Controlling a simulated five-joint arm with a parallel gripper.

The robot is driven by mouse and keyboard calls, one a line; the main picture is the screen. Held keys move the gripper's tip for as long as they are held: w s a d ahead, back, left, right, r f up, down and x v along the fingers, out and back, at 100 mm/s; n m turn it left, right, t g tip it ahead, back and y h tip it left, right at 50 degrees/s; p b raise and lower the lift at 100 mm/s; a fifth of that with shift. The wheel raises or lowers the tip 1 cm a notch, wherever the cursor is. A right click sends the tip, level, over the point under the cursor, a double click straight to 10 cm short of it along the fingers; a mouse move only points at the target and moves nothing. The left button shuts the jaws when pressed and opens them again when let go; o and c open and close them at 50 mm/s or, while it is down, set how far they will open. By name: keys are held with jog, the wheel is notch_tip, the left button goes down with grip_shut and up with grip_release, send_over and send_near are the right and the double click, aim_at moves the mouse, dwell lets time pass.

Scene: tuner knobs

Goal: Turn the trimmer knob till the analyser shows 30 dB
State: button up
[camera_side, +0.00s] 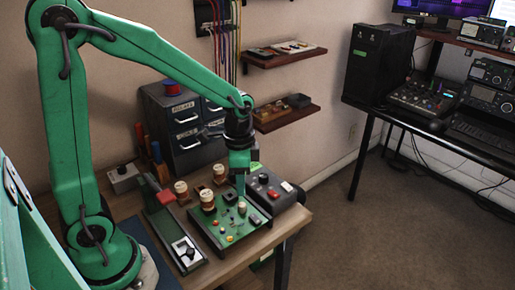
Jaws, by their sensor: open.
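My green arm reaches over a green circuit board (213,236) on the wooden table. My gripper (241,194) points down over the board's right part, its jaws small in this view. A small light-coloured knob (242,208) stands on the board right below the fingertips. I cannot tell whether the fingers touch it or sit around it. Larger cream-topped brown knobs or coils (207,201) stand toward the board's back left. I cannot tell for sure which part is the trimmer. No analyser reading in dB is legible.
A dark box with a red button (272,194) stands close to the right of the board. A long dark device (181,243) with a light panel lies to its left. A grey drawer cabinet (176,122) stands behind. The table's right edge (301,222) is near.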

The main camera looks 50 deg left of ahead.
aim_at(242, 204)
jog(key=n, duration=0.8)
jog(key=shift+f, duration=0.1)
jog(key=n, duration=0.9)
jog(key=shift+f, duration=0.2)
jog(key=shift+f, duration=3.75)
grip_shut()
